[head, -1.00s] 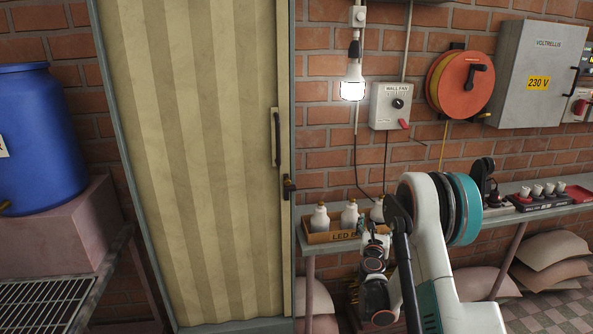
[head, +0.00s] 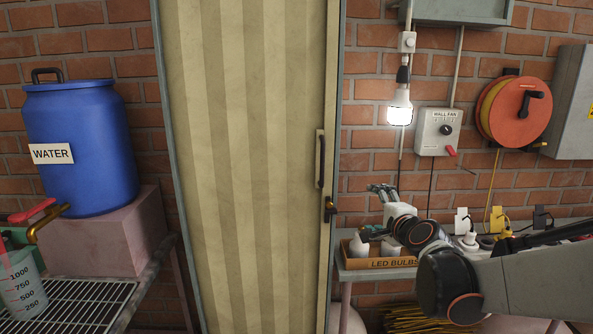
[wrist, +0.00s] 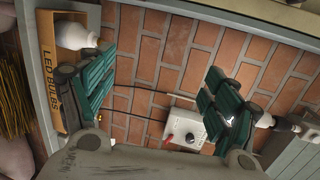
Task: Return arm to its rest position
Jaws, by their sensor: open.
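My arm reaches in from the right edge of the head view and bends up over the shelf at the wall. My gripper (head: 382,190) is at its end, above the LED bulbs box (head: 385,262) and below the lit bulb (head: 400,114). A white bulb (wrist: 78,36) lies in the box beyond the left finger. My arm hides part of the box in the head view.
A wall fan switch box (head: 437,130) and an orange reel (head: 518,110) are on the wall. Plugs with cables (head: 497,220) stand on the shelf. A closed striped door (head: 245,160) is mid-view. A blue water barrel (head: 80,150) stands at left, with a measuring jug (head: 22,285) near it.

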